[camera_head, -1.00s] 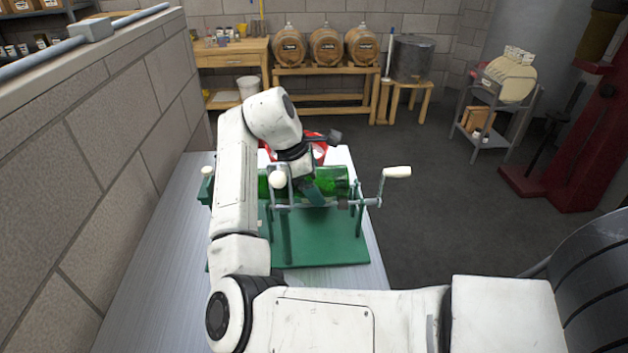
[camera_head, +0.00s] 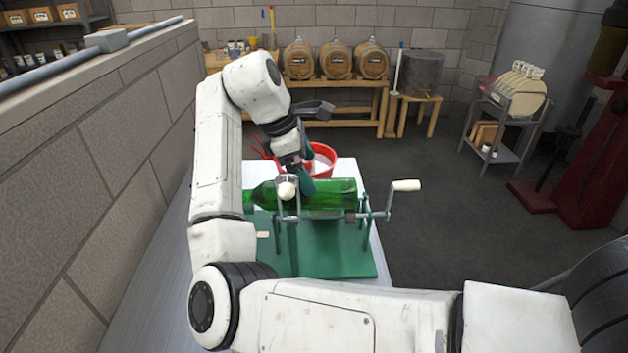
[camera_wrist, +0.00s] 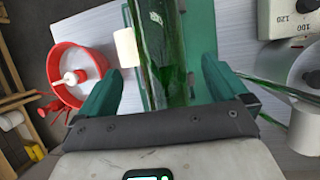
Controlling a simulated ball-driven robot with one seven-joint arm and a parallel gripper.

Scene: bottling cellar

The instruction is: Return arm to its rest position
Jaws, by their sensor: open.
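My gripper (camera_head: 303,178) is open and sits just above a green glass bottle (camera_head: 335,194). The bottle lies on its side across a green metal stand (camera_head: 345,258) with crank handles. In the wrist view my two teal fingers stand wide apart (camera_wrist: 160,70). The bottle (camera_wrist: 160,50) passes between them in the picture, with nothing seen gripped. The white knob (camera_wrist: 127,48) is close to the left finger. My arm is bent at the left side of the head view and hides the bottle's left end and part of the stand.
A red tub (camera_head: 324,158) stands behind the stand on the pale table (camera_head: 155,300). A block wall (camera_head: 120,140) runs close along the left. A dial device (camera_wrist: 292,18) shows at the right in the wrist view. The dark floor (camera_head: 440,190) to the right is open.

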